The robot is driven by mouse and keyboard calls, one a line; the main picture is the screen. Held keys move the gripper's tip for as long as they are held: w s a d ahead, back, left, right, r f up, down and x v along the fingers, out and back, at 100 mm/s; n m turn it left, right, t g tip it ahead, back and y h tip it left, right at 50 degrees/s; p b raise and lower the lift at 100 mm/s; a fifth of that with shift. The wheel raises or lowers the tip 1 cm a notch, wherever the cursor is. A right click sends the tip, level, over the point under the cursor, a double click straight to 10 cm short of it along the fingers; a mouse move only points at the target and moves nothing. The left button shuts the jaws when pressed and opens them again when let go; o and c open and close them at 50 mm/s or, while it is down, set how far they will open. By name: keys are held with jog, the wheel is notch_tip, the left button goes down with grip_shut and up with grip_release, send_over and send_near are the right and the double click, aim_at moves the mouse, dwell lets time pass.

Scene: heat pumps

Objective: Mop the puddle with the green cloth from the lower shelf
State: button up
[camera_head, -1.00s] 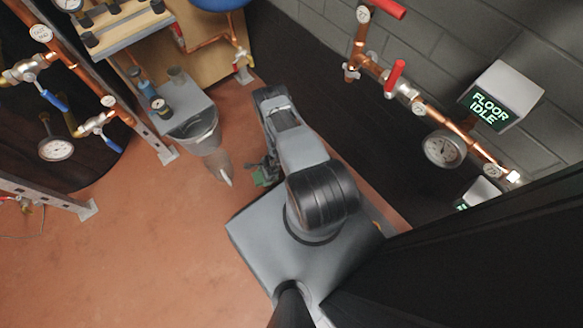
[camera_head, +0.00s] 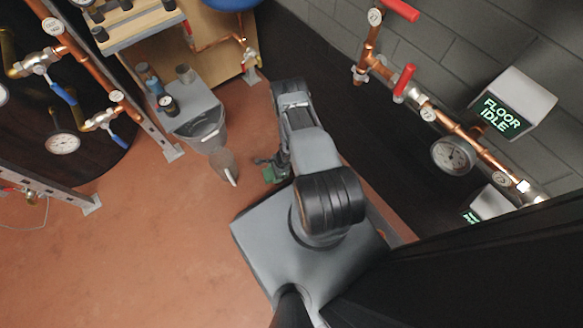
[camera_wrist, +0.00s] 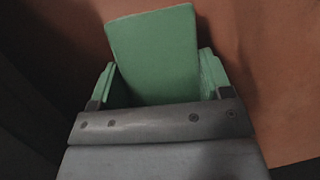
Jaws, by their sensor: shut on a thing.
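The green cloth (camera_head: 274,171) is in my gripper (camera_head: 268,168), low over or on the red floor just beyond my base. I cannot tell whether it touches the floor. In the wrist view the cloth (camera_wrist: 155,55) stands as a flat green panel between my jaws, with green edges on both sides. The wrist view does not clearly show the puddle.
A metal rack with pipes and gauges is at left. A pipe run and a "FLOOR IDLE" sign (camera_head: 503,112) line the right wall. Floor at lower left is clear.

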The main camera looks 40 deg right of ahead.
jog(key=shift+d+r+p, duration=0.1)
jog(key=shift+r+p, duration=2.2)
jog(key=shift+r, duration=0.85)
jog(key=shift+a+r, duration=0.15)
jog(key=shift+a, duration=0.2)
jog(key=a+r+n, duration=0.2)
jog(key=shift+s+a+r+n+g, duration=0.1)
jog(key=shift+s+a+n+g, duration=0.2)
jog(key=shift+s+a+g, duration=0.1)
notch_tip(320, 180, up, 8)
jog(key=w+a+n+g, duration=0.1)
jog(key=a+n+g, duration=0.1)
jog(key=n, duration=0.3)
notch_tip(320, 180, up, 22)
jog(key=n+g+h, duration=0.3)
jog(key=n, duration=0.8)
send_over(270, 177)
jog(key=w, duration=0.5)
jog(key=w+a+r+n+h, duration=0.1)
jog(key=w+a+r+n, duration=0.2)
jog(key=r, duration=0.7)
notch_tip(270, 177, up, 23)
jog(key=s+p, duration=0.1)
jog(key=p, duration=3.2)
jog(key=shift+s+d, duration=0.15)
jog(key=shift+d, duration=0.3)
